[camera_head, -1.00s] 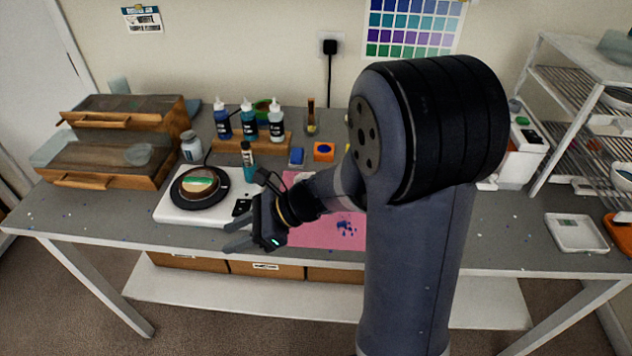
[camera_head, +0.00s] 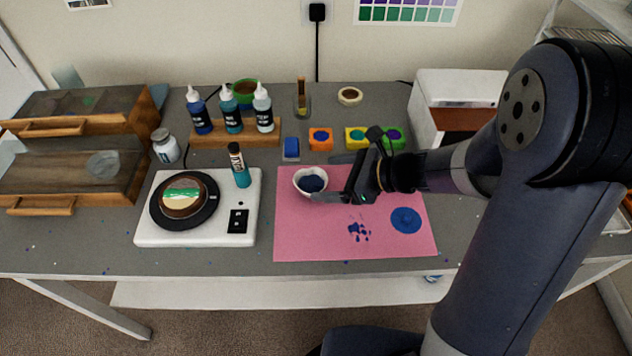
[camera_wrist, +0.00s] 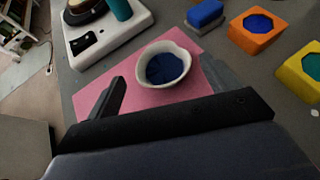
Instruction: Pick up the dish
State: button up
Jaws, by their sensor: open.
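A small white dish (camera_head: 301,188), somewhat heart-shaped with dark blue stuff inside, stands upright on the pink mat (camera_head: 300,240) near its upper left corner. My gripper (camera_head: 330,177) is open, low over the mat and just right of the dish, with its fingers pointing left. In the wrist view the dish (camera_wrist: 150,92) lies ahead between the two spread fingers; the right finger is close to its side, and I cannot tell if it touches. The gripper holds nothing.
A white device with a black turntable (camera_head: 213,208) stands left of the mat. A teal bottle (camera_head: 239,168), blue block (camera_head: 291,149), orange block (camera_head: 320,140) and dropper bottles (camera_head: 231,112) stand nearby. Blue spots (camera_head: 405,220) mark the mat. The mat's lower left is clear.

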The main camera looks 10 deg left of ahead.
aim_at(299, 180)
jog(key=shift+o, duration=0.6)
jog(key=shift+w+a+f, duration=0.1)
jog(key=shift+a+f, duration=0.1)
jog(key=shift+p+x, duration=0.3)
jog(key=shift+x, duration=2.35)
jog(key=shift+d+f, duration=0.1)
jog(key=shift+c, duration=0.3)
jog(key=c, duration=1)
